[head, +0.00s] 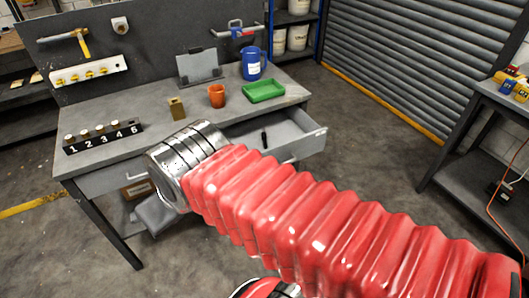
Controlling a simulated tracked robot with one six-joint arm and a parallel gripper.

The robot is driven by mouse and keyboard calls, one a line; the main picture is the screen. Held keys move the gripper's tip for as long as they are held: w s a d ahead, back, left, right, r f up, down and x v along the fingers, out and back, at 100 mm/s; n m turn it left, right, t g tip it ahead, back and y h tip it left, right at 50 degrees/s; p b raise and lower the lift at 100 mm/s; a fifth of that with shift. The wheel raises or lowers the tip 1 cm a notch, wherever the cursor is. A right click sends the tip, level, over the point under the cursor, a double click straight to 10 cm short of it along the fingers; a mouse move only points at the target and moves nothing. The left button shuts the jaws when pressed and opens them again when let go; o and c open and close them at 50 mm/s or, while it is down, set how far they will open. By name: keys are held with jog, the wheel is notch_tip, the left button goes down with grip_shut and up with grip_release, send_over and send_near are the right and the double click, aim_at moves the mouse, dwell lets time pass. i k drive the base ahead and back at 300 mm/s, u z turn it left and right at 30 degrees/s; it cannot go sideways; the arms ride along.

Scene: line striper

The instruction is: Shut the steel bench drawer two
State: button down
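The steel bench (130,150) stands at the left and middle of the head view. Its right-hand drawer (305,147) is pulled out, with its front panel standing away from the bench; a small dark object (264,139) lies inside. My arm hides part of this drawer. I see no number on it, but it is the only drawer seen open. The left-hand drawer (108,182) looks shut and is partly covered by my arm's metal joint. My red arm crosses from the lower right to the bench front. I cannot make out my gripper's fingers.
On the bench are a numbered block (102,137), an orange cup (216,96), a green tray (263,91), a blue mug (252,64) and a grey stand (199,66). A grey shape (158,213) shows below the bench. Another table (490,130) stands right; floor between is clear.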

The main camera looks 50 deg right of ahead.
aim_at(293, 136)
jog(key=i, duration=1.1)
jog(key=z, duration=1.35)
